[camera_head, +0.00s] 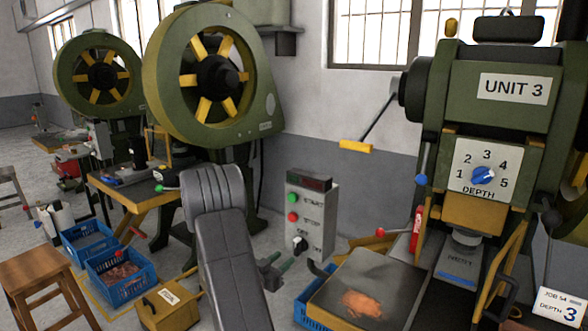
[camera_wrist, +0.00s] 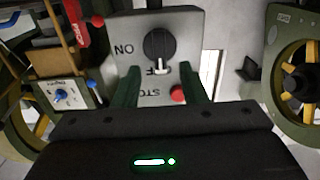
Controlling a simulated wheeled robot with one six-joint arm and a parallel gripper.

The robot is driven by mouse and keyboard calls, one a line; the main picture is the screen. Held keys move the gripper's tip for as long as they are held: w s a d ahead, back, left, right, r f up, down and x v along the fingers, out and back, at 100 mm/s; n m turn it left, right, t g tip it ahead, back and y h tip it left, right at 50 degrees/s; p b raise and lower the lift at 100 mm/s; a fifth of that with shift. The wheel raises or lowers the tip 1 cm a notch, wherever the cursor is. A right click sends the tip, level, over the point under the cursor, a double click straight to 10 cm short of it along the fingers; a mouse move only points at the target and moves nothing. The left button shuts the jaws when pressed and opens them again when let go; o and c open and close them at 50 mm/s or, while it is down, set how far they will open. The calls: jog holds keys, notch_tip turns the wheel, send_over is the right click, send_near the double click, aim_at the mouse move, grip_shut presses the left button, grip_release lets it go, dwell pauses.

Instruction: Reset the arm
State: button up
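My gripper (camera_head: 279,264) is at the end of my grey arm, low in front of a grey control box (camera_head: 318,200). In the wrist view, its two green fingers (camera_wrist: 160,76) stand apart with nothing held between them. The box appears upside down there, with a black knob (camera_wrist: 158,43) beyond the fingertips. The knob's white mark lies on the OFF side. A red STOP button (camera_wrist: 178,95) shows beside the right finger. In the head view, the knob (camera_head: 300,244) is below the green START button (camera_head: 292,198) and red STOP button (camera_head: 293,216).
A press marked UNIT 3 (camera_head: 513,87) stands at right, with a blue depth dial (camera_head: 484,176). A dark plate (camera_head: 350,270) with copper-coloured pieces lies right of my arm. Blue crates (camera_head: 122,278), a yellow box (camera_head: 170,305) and a wooden stool (camera_head: 35,272) are at left.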

aim_at(295, 248)
jog(key=v, duration=0.8)
jog(key=x, duration=1.4)
jog(key=shift+w+d, duration=0.1)
jog(key=m, duration=0.2)
jog(key=shift+f+m+b, duration=0.1)
jog(key=shift+m+b, duration=0.3)
jog(key=m+b, duration=0.1)
jog(key=m, duration=0.5)
